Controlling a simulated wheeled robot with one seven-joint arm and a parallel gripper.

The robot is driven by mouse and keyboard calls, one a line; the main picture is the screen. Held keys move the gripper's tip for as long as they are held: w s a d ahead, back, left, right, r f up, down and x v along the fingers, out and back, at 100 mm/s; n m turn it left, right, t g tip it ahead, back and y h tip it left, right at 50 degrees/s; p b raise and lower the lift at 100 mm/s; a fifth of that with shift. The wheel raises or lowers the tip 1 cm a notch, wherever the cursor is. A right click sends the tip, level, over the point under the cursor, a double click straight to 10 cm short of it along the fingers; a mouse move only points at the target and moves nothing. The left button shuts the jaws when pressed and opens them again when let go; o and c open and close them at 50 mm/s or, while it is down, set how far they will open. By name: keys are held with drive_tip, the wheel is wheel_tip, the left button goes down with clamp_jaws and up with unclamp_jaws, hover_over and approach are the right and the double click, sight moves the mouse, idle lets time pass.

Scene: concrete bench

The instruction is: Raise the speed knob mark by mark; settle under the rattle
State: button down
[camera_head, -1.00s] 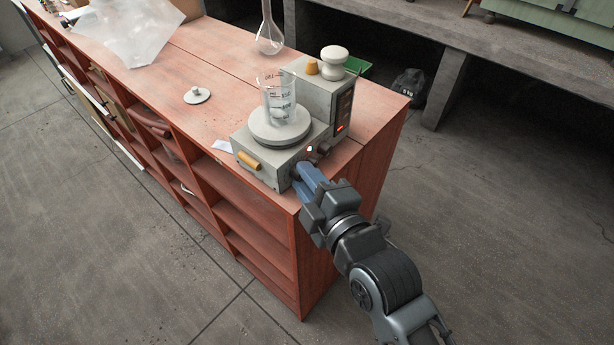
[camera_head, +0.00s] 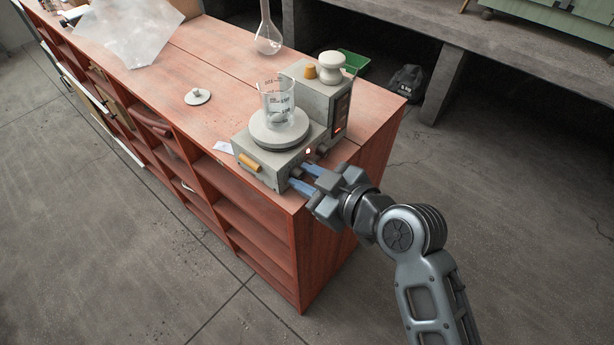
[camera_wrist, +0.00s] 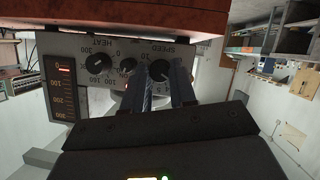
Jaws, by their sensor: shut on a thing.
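The grey hotplate stirrer (camera_head: 258,170) stands at the bench's near right corner. A glass beaker (camera_head: 277,108) with graduations sits on its round plate (camera_head: 262,138). My gripper (camera_head: 300,177) is at the stirrer's front panel. In the wrist view, which shows the panel upside down, my gripper (camera_wrist: 162,70) has its fingers on either side of the dark speed knob (camera_wrist: 159,69) under the word SPEED, shut on it. The fingers hide part of its dial; the pointer's mark is not readable.
A lit scale (camera_wrist: 62,90) glows near 0.

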drive_tip(key=shift+w+d+m+g+y, duration=0.15)
drive_tip(key=shift+m+g+y, duration=0.35)
drive_tip(key=shift+m+g, duration=0.55)
drive_tip(key=shift+m+g+y, duration=0.35)
drive_tip(key=shift+m+y, duration=0.25)
drive_tip(key=shift+m, duration=0.75)
drive_tip(key=shift+f, duration=0.1)
drive_tip(key=c, duration=0.9)
unclamp_jaws()
drive_tip(key=shift+d, duration=0.1)
